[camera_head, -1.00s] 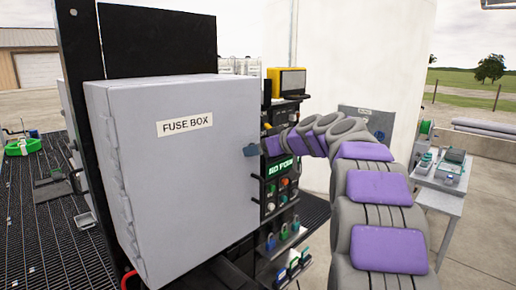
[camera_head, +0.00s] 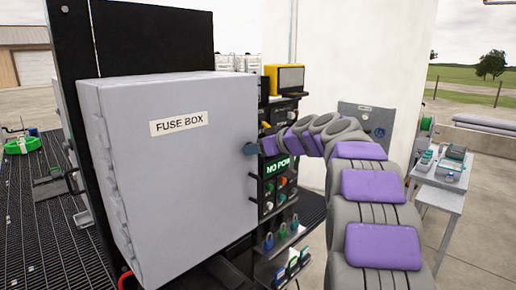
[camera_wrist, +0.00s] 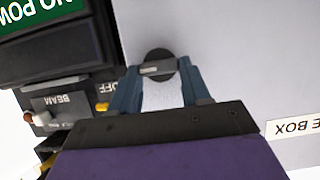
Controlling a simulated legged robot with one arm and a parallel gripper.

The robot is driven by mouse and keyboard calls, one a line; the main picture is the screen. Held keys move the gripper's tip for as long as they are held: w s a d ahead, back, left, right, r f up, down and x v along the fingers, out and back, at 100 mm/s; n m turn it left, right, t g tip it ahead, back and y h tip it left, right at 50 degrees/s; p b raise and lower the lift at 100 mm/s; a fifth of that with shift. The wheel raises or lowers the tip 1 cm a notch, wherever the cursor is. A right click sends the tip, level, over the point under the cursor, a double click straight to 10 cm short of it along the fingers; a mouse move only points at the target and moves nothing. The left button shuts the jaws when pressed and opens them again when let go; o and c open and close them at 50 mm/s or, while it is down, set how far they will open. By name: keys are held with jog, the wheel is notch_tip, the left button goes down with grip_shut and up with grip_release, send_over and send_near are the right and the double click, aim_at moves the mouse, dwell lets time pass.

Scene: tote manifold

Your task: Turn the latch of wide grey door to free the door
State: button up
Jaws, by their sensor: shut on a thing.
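The wide grey door (camera_head: 185,165) is the front of a box labelled "FUSE BOX" and looks closed in the head view. Its latch (camera_wrist: 158,56) is a dark round knob with a grey bar across it, near the door's edge in the wrist view. My gripper (camera_wrist: 159,70) has its two blue-grey fingers on either side of the latch bar and is shut on it. In the head view my gripper (camera_head: 249,149) is small at the door's right edge and hides the latch.
A dark control panel (camera_head: 280,190) with knobs and a "NO POW..." sign stands just right of the door, close to my arm. Padlocks (camera_head: 283,231) hang below it. A small side table (camera_head: 441,190) stands at the right.

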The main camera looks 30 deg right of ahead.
jog(key=shift+f+b, duration=0.1)
jog(key=shift+b, duration=0.25)
jog(key=shift+m+y+b, duration=0.35)
jog(key=shift+m+y, duration=0.15)
jog(key=shift+m, duration=0.1)
jog(key=shift+d+m, duration=0.15)
jog(key=shift+m, duration=0.35)
jog(key=shift+w+d+f+m+t+y+p, duration=0.1)
jog(key=shift+d+f+m+t+y+p, duration=0.1)
jog(key=shift+m+y+p, duration=1.25)
jog(key=shift+w+d+f+m+t+y+p, duration=0.15)
jog(key=shift+m+y+p, duration=0.55)
jog(key=shift+m+p, duration=1.5)
jog(key=shift+s+d+f+m+t+y+p, duration=0.2)
jog(key=shift+m+y+p, duration=0.85)
jog(key=shift+m+p, duration=0.75)
jog(key=shift+w+f+m, duration=0.1)
jog(key=shift+f+m, duration=0.05)
jog(key=shift+m, duration=0.2)
